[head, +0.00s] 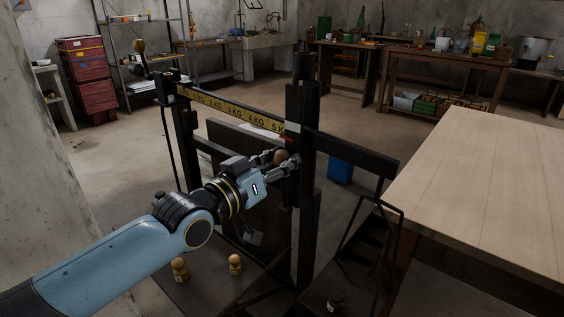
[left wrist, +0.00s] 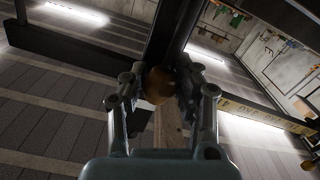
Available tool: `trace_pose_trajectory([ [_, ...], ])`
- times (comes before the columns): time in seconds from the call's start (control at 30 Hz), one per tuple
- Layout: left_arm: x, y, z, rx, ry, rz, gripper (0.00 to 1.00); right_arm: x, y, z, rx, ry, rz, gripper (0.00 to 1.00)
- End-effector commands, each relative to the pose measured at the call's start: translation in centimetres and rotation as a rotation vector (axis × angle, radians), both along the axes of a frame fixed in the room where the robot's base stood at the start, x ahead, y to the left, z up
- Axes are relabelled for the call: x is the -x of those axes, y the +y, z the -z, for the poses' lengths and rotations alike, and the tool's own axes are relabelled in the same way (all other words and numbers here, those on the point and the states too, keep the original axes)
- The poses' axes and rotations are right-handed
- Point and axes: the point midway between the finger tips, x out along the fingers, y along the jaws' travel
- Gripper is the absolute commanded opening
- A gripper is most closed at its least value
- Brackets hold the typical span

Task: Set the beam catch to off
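The beam scale (head: 303,125) is a dark metal frame with a yellow beam (head: 230,110) marked in kilograms. A round wooden knob (head: 281,157), apparently the beam catch handle, sits by the dark upright post. My left gripper (head: 290,163) reaches it from the left. In the left wrist view the wooden knob (left wrist: 158,86) lies between the two fingers, which close in on both sides of it. The fingers hide part of the catch, so its setting cannot be read. My right gripper is in neither view.
Two wooden weights (head: 235,264) (head: 180,269) stand on the scale's low platform, below my left arm. A wooden table (head: 490,185) fills the right side. A blue container (head: 340,170) stands behind the frame. Open floor lies behind the scale.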

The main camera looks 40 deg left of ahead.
Motion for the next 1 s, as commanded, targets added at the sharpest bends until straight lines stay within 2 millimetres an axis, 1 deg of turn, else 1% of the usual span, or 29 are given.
trace_pose_trajectory([
  [0.03,0.0,0.0,0.0,0.0,0.0,0.0,0.21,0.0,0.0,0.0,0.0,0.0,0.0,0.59],
  [0.2,0.0,0.0,0.0,0.0,0.0,0.0,0.0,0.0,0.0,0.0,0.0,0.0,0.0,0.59],
  [0.53,0.0,0.0,0.1,0.0,-0.001,0.0,0.0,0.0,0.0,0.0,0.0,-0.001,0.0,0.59],
  [0.67,0.2,0.0,0.2,0.0,-0.014,0.0,0.0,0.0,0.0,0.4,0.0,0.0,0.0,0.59],
  [0.87,1.1,0.1,0.8,0.006,-0.086,0.0,0.0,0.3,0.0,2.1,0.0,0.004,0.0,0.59],
  [1.0,2.2,0.2,1.4,0.013,-0.18,0.0,0.0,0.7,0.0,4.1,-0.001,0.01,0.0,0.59],
])
